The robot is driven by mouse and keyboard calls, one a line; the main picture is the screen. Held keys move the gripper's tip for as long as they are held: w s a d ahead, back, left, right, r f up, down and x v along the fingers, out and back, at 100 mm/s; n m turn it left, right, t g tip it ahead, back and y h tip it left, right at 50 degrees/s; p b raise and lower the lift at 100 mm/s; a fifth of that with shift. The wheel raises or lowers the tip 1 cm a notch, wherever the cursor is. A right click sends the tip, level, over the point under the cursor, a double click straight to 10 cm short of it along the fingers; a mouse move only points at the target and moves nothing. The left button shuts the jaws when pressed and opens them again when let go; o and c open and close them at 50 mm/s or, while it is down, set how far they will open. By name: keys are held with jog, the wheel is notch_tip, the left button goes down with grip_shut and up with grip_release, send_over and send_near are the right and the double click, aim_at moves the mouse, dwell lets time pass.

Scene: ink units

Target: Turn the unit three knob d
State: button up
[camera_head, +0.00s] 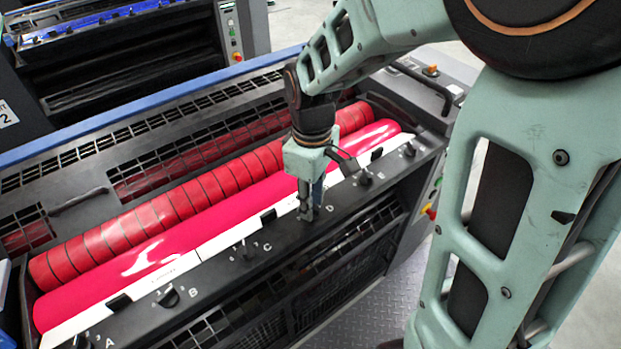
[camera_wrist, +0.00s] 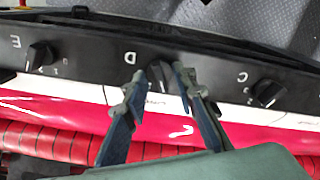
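Knob d (camera_wrist: 155,72) is a small black knob beside the white letter D on the dark control rail in the wrist view. It shows between my gripper's fingertips, partly covered by them. My gripper (camera_wrist: 158,82) has its two fingers apart, one on each side of the knob; I cannot tell whether either touches it. In the head view my gripper (camera_head: 305,203) points down at the rail (camera_head: 222,271), just left of the letter D, and hides the knob there.
Neighbouring knobs on the rail are knob C (camera_wrist: 268,92) and knob E (camera_wrist: 42,55); knob B (camera_head: 168,297) is farther along. A magenta roller (camera_head: 130,268) and a red segmented roller (camera_head: 150,215) lie behind. Side buttons (camera_head: 430,211) are at the right end.

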notch_tip(320, 180, up, 12)
dwell(0.5)
